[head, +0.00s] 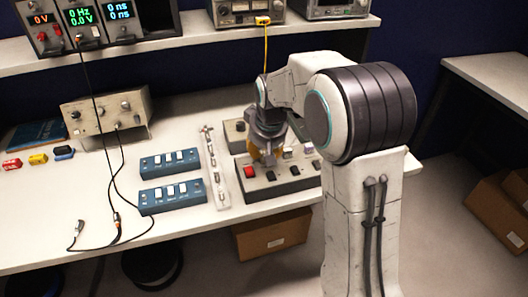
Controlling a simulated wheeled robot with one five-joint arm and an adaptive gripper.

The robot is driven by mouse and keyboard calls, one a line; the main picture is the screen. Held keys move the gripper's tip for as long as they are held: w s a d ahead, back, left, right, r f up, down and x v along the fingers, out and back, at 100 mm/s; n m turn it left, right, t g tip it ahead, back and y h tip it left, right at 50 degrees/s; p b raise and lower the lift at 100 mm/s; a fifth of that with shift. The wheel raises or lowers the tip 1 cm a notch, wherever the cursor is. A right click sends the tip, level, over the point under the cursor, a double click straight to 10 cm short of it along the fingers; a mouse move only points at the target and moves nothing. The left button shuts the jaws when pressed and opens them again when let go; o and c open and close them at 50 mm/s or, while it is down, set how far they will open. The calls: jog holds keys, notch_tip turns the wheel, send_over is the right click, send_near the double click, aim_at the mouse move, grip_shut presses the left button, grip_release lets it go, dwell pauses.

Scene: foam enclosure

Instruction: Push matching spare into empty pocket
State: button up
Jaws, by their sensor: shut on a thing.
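A grey control box (283,187) sits near the bench's front edge. On its top are a red button (250,171), dark buttons (270,176) and pale pieces (287,153) at the back. No empty pocket can be made out, as my arm covers part of the box. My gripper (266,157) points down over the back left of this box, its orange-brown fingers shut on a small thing. That thing is hidden by the fingers, so its shape and colour cannot be told. I cannot tell whether it touches the box.
Two blue boxes with white switches (172,193) and a pale strip with several small parts (213,165) lie left of the control box. Small red (11,164), yellow (38,159) and blue (64,152) pieces lie far left. Black cables (117,219) cross the bench.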

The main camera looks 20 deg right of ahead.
jog(key=shift+f+b, duration=0.35)
jog(key=shift+f, duration=0.25)
jog(key=o, duration=0.9)
jog(key=shift+r, duration=0.1)
jog(key=v, duration=1.2)
